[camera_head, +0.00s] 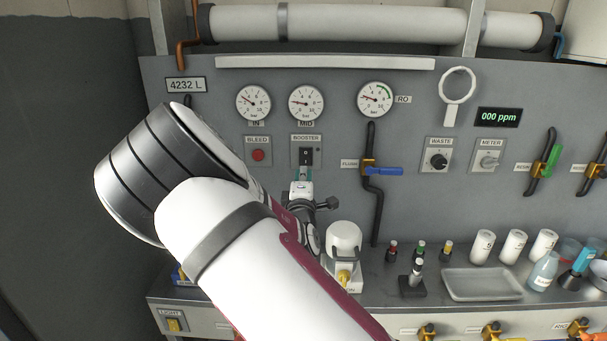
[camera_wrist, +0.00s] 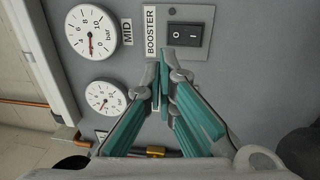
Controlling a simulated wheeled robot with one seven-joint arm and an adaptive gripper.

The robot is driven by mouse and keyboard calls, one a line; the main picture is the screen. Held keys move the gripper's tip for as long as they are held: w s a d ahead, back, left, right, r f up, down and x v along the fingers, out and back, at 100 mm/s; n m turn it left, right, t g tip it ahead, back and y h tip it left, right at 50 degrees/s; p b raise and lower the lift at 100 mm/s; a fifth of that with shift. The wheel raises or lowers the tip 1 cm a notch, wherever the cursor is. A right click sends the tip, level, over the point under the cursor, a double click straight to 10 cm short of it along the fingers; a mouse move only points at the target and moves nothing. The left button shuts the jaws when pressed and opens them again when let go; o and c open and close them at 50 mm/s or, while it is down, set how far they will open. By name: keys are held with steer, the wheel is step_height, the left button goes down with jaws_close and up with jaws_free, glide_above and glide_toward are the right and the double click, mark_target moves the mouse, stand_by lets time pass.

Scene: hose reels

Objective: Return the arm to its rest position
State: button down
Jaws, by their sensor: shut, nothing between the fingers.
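My white, grey and maroon arm (camera_head: 260,255) reaches up from the bottom of the head view across the left of the panel. My gripper (camera_head: 303,174) is at the panel, just below the black BOOSTER switch (camera_head: 306,156). In the wrist view my gripper (camera_wrist: 164,82) shows its teal-padded fingers brought together at the tips, with nothing between them. The BOOSTER switch (camera_wrist: 187,35) is just beyond the fingertips there. Whether the tips touch the switch or panel I cannot tell.
The grey panel (camera_head: 225,75) carries gauges, a red BLEED button (camera_head: 258,155) and a blue-handled FLUSH valve (camera_head: 385,171). A white pump-like unit (camera_head: 344,240) stands close right of my forearm. Small bottles, white cups and a tray (camera_head: 482,284) stand on the shelf.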

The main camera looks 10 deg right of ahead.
steer(key=s+d+f+m+g, duration=0.1)
steer(key=s+d+m+g, duration=0.1)
steer(key=d+m+g, duration=0.3)
steer(key=s+a+r+m+g+y, duration=0.1)
steer(key=s+r+m+g, duration=0.1)
steer(key=s, duration=1.1)
steer(key=s+a+r+m+g+y, duration=0.1)
steer(key=s+r+m+g+y, duration=0.1)
steer(key=s, duration=1.2)
steer(key=s+r+m+g+y, duration=0.2)
steer(key=s+r+m+g, duration=0.2)
steer(key=s, duration=1)
step_height(320, 180, up, 3)
steer(key=shift+s+a+r+m, duration=0.15)
steer(key=shift+a+m, duration=0.25)
steer(key=shift+m, duration=0.6)
steer(key=shift+d, duration=0.1)
